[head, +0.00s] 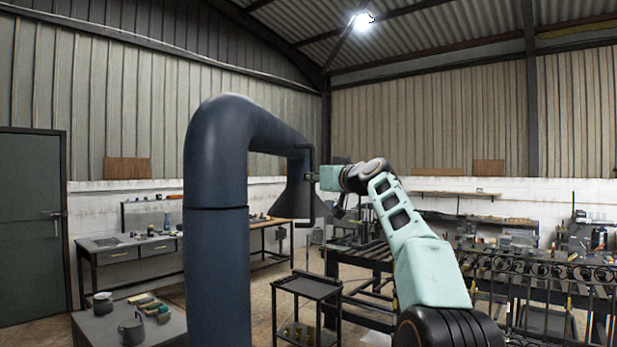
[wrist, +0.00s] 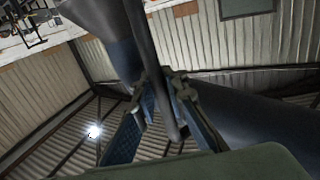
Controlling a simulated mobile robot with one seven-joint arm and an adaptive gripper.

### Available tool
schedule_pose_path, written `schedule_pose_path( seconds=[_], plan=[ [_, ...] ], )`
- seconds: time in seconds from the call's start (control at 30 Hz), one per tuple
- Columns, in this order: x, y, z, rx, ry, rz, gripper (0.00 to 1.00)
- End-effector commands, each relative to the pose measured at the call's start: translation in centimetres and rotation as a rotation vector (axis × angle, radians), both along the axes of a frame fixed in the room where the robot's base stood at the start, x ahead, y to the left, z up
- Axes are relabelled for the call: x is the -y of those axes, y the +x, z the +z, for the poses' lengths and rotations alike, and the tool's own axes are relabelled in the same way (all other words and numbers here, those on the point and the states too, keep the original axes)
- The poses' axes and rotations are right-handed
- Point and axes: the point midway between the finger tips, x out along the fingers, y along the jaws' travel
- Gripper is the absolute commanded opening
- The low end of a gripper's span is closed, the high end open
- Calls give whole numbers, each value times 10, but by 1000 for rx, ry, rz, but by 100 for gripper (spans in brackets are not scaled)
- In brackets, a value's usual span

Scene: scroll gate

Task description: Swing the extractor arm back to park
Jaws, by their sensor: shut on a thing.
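The extractor arm (head: 216,240) is a thick dark blue-grey pipe. It rises left of centre in the head view, bends over at the top and runs toward the middle, ending in a flared hood (head: 294,202). A thin dark handle bar (head: 311,213) stands beside the hood. My gripper (head: 314,177) meets the bar near its upper part, from the right. In the wrist view both fingers (wrist: 170,108) close around the handle bar (wrist: 145,45), with the pipe (wrist: 265,125) behind. The fingertips are small and partly hidden in the head view.
A black trolley (head: 306,289) stands on the floor below the hood. A low table (head: 100,331) with mugs is front left. Workbenches (head: 125,250) line the walls, and a dark scrollwork gate (head: 540,275) lies right. A green door (head: 32,228) is far left.

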Motion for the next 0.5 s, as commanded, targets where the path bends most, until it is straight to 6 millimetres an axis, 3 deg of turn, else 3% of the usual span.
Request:
schedule_pose_path(
  seconds=[0.03, 0.1, 0.47, 0.5],
  plan=[
    [-15, 3, 6, 1, 4, 9, 0],
    [-25, 6, 5, 3, 4, 9, 0],
    [-30, 9, 0, 0, 1, 6, 0],
    [-30, 9, 0, 0, 1, 6, 11]
  ],
)
